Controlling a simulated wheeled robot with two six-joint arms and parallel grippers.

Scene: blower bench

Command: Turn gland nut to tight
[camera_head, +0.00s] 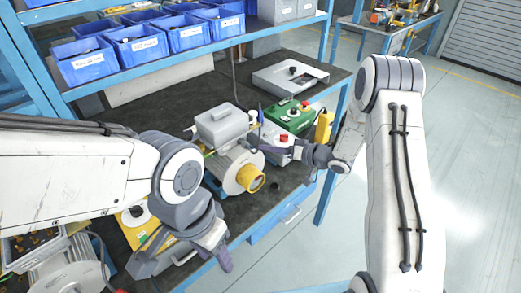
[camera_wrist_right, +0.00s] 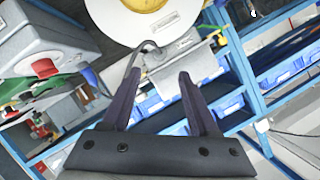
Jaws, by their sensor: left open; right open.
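The blower motor (camera_head: 228,160) stands on the dark bench with a grey terminal box (camera_head: 221,122) on top and a yellow round end (camera_head: 250,178). I cannot pick out the gland nut for certain; it is small or hidden by my right gripper. My right gripper (camera_head: 264,136) is open beside the right side of the motor. In the right wrist view its two dark fingers (camera_wrist_right: 158,85) are apart with nothing gripped; a thin dark cable (camera_wrist_right: 137,55) shows between them, beyond the tips. My left gripper (camera_head: 188,248) is open and empty at the bench's front edge.
A green control box (camera_head: 288,115) and a grey box with a red button (camera_head: 277,139) stand close to my right gripper. Blue bins (camera_head: 85,61) fill the shelf above. Bench surface (camera_head: 180,95) is clear behind the motor.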

